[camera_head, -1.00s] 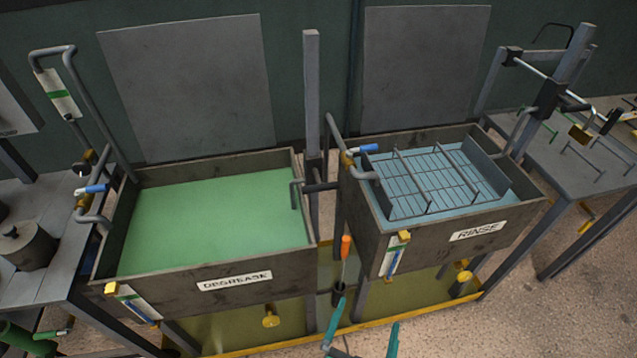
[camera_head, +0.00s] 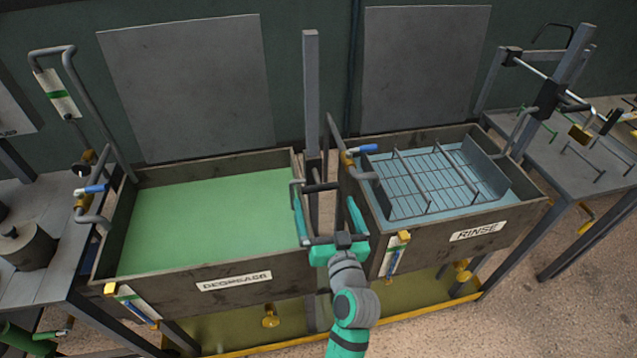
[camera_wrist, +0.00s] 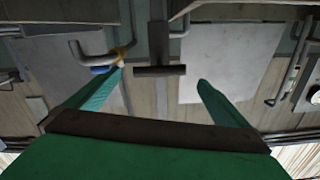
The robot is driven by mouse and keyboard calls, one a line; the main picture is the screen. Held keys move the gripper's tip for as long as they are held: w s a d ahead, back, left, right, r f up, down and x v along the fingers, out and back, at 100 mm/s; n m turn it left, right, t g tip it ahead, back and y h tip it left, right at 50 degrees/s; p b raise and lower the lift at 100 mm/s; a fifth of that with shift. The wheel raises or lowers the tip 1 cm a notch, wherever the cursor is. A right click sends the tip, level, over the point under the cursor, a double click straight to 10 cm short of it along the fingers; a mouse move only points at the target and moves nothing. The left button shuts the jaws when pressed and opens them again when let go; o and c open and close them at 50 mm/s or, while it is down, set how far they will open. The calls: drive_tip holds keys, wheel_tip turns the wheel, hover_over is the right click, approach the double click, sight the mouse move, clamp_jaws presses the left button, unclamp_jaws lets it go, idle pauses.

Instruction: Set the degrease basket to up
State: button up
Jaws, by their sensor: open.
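The degrease tank (camera_head: 234,281) at left holds opaque green liquid (camera_head: 210,220). No basket shows above that liquid. A grey post (camera_head: 311,90) stands between the tanks. A dark horizontal handle bar (camera_head: 320,187) sits low on it, beside a grey hooked rod (camera_head: 293,188) at the tank's right wall. My gripper (camera_head: 325,202) is open and empty, just in front of the post, with its fingers on either side of the handle in the picture. In the wrist view the dark handle (camera_wrist: 160,71) shows between the spread fingers. I cannot tell whether it lies within their reach.
The rinse tank (camera_head: 478,231) at right has a wire basket (camera_head: 430,175) in view. A blue-handled valve (camera_head: 362,149) and grey pipe stand close to my gripper's right. Grey panels (camera_head: 185,85) hang behind. A bench (camera_head: 585,160) stands at far right.

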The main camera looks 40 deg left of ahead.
sight(320, 189)
drive_tip(key=x, duration=0.9)
drive_tip(key=shift+w, duration=0.1)
